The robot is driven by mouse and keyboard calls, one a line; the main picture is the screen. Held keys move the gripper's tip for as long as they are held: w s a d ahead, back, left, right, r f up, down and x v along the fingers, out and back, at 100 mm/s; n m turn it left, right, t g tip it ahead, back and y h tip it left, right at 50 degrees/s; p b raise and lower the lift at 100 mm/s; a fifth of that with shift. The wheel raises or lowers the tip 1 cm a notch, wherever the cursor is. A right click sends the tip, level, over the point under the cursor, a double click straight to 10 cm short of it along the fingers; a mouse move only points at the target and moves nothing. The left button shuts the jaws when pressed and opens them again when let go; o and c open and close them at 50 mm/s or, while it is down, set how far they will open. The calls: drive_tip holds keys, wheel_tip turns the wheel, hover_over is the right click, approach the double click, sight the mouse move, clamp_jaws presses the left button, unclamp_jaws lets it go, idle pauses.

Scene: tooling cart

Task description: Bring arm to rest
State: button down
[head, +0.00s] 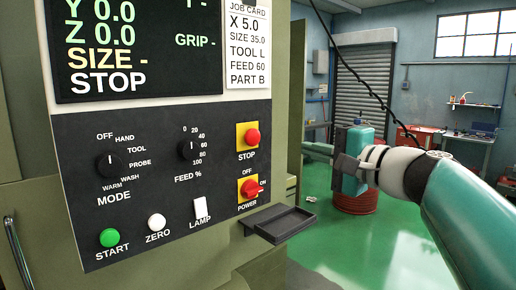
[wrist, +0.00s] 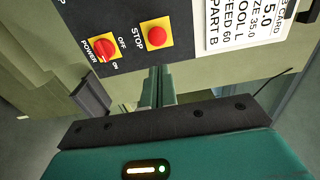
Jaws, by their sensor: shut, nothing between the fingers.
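My arm (head: 470,225) reaches in from the right edge of the head view. My gripper (head: 308,149) is at its end, pointing left, beside the right edge of the machine's control panel (head: 130,240). In the wrist view the two fingers of my gripper (wrist: 155,72) lie together with nothing between them. They point towards the panel, just below the stop button (wrist: 156,32) in that picture. I see no contact with the panel.
The panel bears a red stop button (head: 252,137), a power switch (head: 249,188), a green start button (head: 110,238), a mode knob (head: 108,166) and a feed knob (head: 188,150). A dark tray (head: 285,224) juts out below my gripper. A red drum (head: 355,203) stands behind. Green floor is open.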

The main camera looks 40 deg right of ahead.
drive_tip(key=w+a+f+n+g+y, duration=0.2)
drive_tip(key=a+f+n+g, duration=0.25)
drive_tip(key=a+f, duration=0.5)
drive_tip(key=w+a+f+n+g+y, duration=0.1)
drive_tip(key=w+a+f+n+g, duration=0.3)
drive_tip(key=a+f, duration=0.55)
drive_tip(key=s+a+f+n+g+h, duration=0.1)
drive_tip(key=s+a+f+n+g, duration=0.1)
drive_tip(key=f, duration=0.4)
drive_tip(key=s+a+f+n+g+h, duration=0.2)
drive_tip(key=s+a+f+n, duration=0.3)
drive_tip(key=a+f+n, duration=0.1)
drive_tip(key=shift+a+f+n, duration=0.35)
drive_tip(key=shift+f+n, duration=0.1)
drive_tip(key=shift+n, duration=0.2)
drive_tip(key=c, duration=2.1)
unclamp_jaws()
drive_tip(key=shift+s, duration=0.1)
